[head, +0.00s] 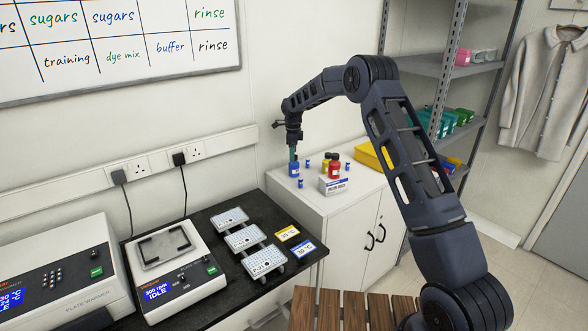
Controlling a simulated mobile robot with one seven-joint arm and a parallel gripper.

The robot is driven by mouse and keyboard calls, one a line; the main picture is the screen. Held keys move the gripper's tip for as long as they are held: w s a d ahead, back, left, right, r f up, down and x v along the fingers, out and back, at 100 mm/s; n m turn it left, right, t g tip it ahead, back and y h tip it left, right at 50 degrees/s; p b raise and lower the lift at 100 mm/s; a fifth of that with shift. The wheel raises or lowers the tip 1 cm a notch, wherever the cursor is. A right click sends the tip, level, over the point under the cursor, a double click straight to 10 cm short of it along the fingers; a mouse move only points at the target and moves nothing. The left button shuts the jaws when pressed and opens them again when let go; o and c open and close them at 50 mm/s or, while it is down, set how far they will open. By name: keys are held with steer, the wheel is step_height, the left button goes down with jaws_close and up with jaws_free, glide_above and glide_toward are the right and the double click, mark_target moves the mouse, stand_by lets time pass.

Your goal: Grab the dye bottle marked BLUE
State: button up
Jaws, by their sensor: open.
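A blue bottle (294,170) stands on the white cabinet top, at the left of a small group of bottles. Its label is too small to read. My gripper (293,158) points down directly over this bottle, with its fingertips at the bottle's top. The jaws are open; whether they touch the bottle cannot be told from here. A red bottle (335,171) with a dark cap stands to the right, with a yellow bottle (326,160) partly hidden beside it.
A white labelled box (334,186) sits in front of the red bottle. A yellow tray (374,155) lies behind at the right. The black bench (202,222) holds instruments and well plates at the left.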

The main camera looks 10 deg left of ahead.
mark_target(294, 166)
steer(key=shift+d+f, duration=0.2)
steer(key=shift+f, duration=2.65)
steer(key=shift+r, duration=0.1)
steer(key=c, duration=1.2)
steer(key=shift+o, duration=0.2)
steer(key=shift+w, duration=0.1)
